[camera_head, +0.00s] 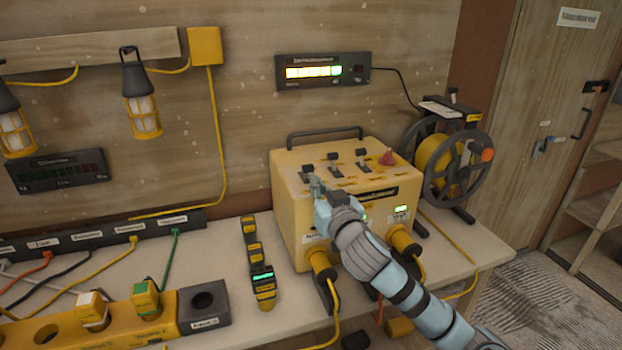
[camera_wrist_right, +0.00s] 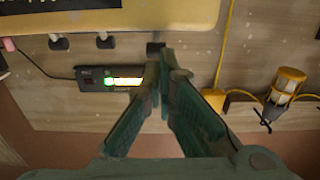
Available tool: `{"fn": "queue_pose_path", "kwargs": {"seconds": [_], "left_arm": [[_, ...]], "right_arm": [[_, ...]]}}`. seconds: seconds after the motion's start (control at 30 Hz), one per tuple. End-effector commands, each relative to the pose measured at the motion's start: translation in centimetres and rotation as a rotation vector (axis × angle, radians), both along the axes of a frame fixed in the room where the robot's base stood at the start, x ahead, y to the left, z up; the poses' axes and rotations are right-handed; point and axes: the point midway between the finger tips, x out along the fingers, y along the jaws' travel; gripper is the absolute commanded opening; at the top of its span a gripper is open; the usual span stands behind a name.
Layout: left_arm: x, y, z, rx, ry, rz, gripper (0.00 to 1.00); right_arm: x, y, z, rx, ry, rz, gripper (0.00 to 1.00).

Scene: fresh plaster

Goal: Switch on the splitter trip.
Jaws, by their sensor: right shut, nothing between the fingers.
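The splitter is a yellow box (camera_head: 345,225) on the bench with a black carry handle. Its top has a row of dark toggle switches and a red knob (camera_head: 387,157). The leftmost switch (camera_head: 308,169) stands just beyond my right gripper (camera_head: 316,186), which is shut and empty. In the right wrist view the gripper (camera_wrist_right: 164,60) has its tips right at this dark switch (camera_wrist_right: 154,48); I cannot tell whether they touch. Two other switches (camera_wrist_right: 103,41) stand clear. The switch labels are too small to read. Green lights show on the box's front. My left gripper is out of view.
A lit bar display (camera_head: 322,71) hangs on the wall behind. A cable reel (camera_head: 448,165) stands right of the box. Yellow plugs and cables come out of the box's front.

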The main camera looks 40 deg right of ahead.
Motion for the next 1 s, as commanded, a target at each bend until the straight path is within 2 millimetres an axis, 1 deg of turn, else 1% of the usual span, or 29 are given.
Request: {"fn": "queue_pose_path", "kwargs": {"seconds": [0.03, 0.1, 0.2, 0.3, 0.77, 1.0], "left_arm": [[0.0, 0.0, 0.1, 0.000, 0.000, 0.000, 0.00], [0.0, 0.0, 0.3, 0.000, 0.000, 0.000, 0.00], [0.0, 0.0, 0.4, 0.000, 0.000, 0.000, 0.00], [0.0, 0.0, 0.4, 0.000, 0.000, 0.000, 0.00], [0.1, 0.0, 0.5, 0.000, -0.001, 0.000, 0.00], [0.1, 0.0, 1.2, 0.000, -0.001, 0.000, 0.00]], "right_arm": [[1.0, -0.3, 0.1, 0.004, -0.003, 0.000, 0.00], [2.1, -0.7, 0.1, 0.003, -0.001, -0.001, 0.00], [3.4, -1.2, 0.0, 0.002, 0.000, 0.000, 0.00], [4.1, -1.4, 0.0, 0.001, 0.001, 0.001, 0.00], [4.5, -1.4, 0.0, 0.000, 0.000, 0.003, 0.00], [5.3, -0.5, 0.3, 0.000, 0.000, 0.020, 0.00]]}}
